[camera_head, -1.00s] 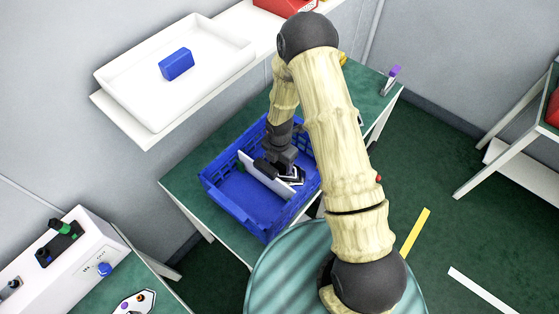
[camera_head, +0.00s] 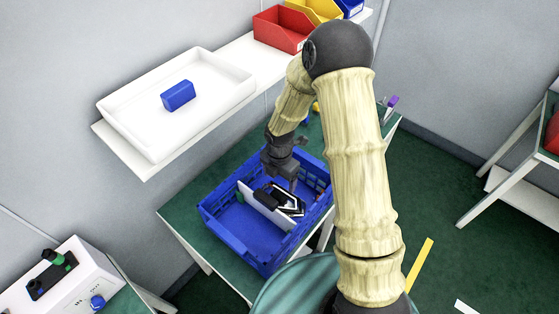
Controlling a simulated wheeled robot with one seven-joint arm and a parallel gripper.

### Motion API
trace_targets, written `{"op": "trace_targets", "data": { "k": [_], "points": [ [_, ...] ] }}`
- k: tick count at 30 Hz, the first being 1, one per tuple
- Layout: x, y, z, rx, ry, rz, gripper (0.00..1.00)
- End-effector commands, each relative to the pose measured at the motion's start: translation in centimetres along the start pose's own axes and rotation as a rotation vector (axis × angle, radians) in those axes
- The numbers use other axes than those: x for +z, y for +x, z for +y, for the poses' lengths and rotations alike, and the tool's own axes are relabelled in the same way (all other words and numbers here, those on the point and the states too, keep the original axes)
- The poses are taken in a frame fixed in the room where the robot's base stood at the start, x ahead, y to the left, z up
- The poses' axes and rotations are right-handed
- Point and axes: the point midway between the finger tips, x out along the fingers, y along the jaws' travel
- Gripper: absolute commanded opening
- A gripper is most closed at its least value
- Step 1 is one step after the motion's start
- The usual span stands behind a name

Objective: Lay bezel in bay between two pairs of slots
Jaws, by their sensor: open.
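A blue crate (camera_head: 222,226) stands on the green table, with a white upright divider (camera_head: 264,208) across its inside. On the divider's right side lies a dark piece with a white outline (camera_head: 289,204), which looks like the bezel; a black block-like part (camera_head: 266,196) shows beside it, close to the divider. My gripper (camera_head: 285,180) is open, above the crate's far part and apart from the bezel as far as I can tell. The slots are too small to make out.
A white tray (camera_head: 132,120) with a blue block (camera_head: 178,95) sits on the wall shelf. Red (camera_head: 280,30) and yellow bins (camera_head: 318,10) stand farther along it. A white box with a green knob (camera_head: 75,280) is at lower left. The crate's left compartment is clear.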

Motion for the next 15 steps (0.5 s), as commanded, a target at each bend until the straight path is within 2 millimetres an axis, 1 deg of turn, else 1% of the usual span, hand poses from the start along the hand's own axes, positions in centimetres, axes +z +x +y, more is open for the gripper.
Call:
{"op": "trace_targets", "data": {
  "k": [1,9,12,15],
  "points": [
    [0.1,-1.1,0.1,0.005,0.002,-0.002,0.79],
    [0.1,-6.4,0.0,0.003,0.002,-0.002,0.79],
    [0.1,-7.8,0.0,0.001,0.001,-0.001,0.79],
    [0.0,-8.6,0.0,0.001,0.0,0.0,0.79]
  ]
}}
